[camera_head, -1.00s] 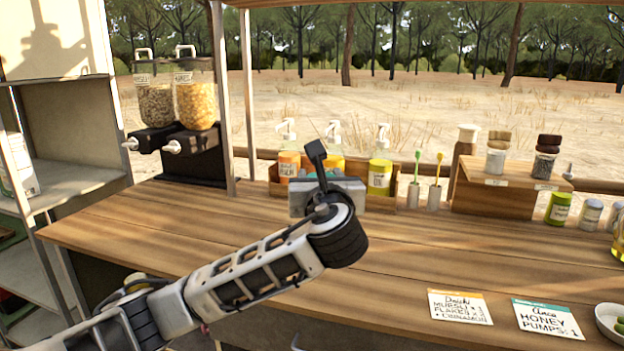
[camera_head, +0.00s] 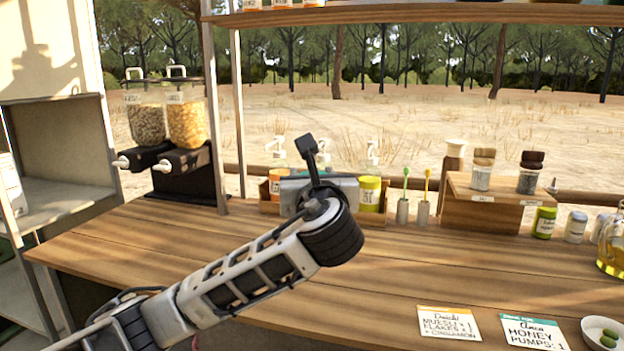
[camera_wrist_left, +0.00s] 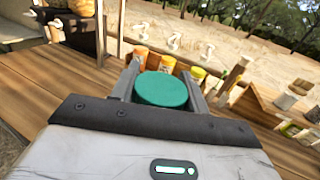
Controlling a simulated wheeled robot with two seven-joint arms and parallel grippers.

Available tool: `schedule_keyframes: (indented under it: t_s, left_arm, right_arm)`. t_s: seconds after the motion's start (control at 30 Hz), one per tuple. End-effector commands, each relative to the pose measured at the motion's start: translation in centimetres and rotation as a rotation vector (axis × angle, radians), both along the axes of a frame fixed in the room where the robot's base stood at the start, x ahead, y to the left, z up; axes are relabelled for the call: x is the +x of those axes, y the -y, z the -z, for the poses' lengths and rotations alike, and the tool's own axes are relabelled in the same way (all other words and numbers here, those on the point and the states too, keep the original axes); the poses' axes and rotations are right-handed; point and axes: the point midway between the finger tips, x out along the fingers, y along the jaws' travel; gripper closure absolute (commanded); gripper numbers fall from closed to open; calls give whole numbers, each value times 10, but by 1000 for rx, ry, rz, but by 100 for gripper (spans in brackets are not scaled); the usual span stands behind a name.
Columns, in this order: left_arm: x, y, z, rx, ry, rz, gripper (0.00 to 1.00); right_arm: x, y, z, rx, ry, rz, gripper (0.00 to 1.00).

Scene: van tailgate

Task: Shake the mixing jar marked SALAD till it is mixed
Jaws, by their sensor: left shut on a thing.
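My left gripper (camera_wrist_left: 162,85) is shut on a jar with a round green lid (camera_wrist_left: 161,90), seen from above in the left wrist view. The jar's body and any SALAD marking are hidden by the lid and the gripper. In the head view my left arm reaches in from the lower left, and its gripper (camera_head: 318,190) is over the counter in front of the pump bottles. My right gripper is not in view.
A wooden counter (camera_head: 270,270) spans the view, clear in its middle. Two dispensers (camera_head: 187,122) stand at the back left. Behind the gripper is a box of pump bottles (camera_head: 370,192). Toothbrush cups, a wooden riser (camera_head: 500,205), cards (camera_head: 449,324) and a bowl (camera_head: 590,325) are to the right.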

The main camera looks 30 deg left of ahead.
Motion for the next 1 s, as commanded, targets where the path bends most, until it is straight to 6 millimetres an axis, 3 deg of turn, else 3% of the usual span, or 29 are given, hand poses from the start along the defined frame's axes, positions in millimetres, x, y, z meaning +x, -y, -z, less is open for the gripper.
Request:
schedule_keyframes:
  t_s: [0.03,0.07,0.17,0.2,0.23,0.27,0.3,0.37,0.4,0.5,0.53,0.57,0.63,0.7,0.73,0.8,0.87,0.97,1.0]
  left_arm:
    - [0,-2,42,8,-29,-4,100]
    - [0,-2,44,5,-19,-4,100]
    - [-1,0,-28,-5,18,0,100]
    - [0,0,-39,-3,7,-1,100]
    - [0,0,-36,1,-4,-2,100]
    - [1,-1,-18,4,-20,-3,100]
    - [0,-1,16,8,-34,-3,100]
    - [0,-2,44,8,-25,-4,100]
    - [0,-2,37,2,-9,-4,100]
    - [-1,0,-36,-3,15,-1,100]
    - [0,0,-39,-1,3,-2,100]
    - [0,-1,-32,1,-8,-3,100]
    - [0,-1,24,8,-35,-3,100]
    - [0,-2,44,5,-19,-4,100]
    - [0,-2,30,0,-3,-4,100]
    - [-1,0,-28,-5,18,0,100]
    - [0,0,-38,0,0,-2,100]
    - [0,-1,30,9,-34,-3,100]
    - [0,-2,44,8,-25,-4,100]
  right_arm:
    - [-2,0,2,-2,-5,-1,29]
    - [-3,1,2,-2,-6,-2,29]
    - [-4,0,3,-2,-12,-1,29]
    - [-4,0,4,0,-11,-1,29]
    - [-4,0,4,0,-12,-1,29]
    - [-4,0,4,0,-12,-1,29]
    - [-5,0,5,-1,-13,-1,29]
    - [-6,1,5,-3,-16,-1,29]
    - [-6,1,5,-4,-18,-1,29]
    - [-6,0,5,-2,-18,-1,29]
    - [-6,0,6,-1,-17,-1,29]
    - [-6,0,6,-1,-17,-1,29]
    - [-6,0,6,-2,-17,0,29]
    - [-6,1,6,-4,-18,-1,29]
    - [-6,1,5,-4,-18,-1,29]
    - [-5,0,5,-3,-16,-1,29]
    - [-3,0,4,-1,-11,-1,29]
    - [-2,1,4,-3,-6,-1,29]
    - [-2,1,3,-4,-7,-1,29]
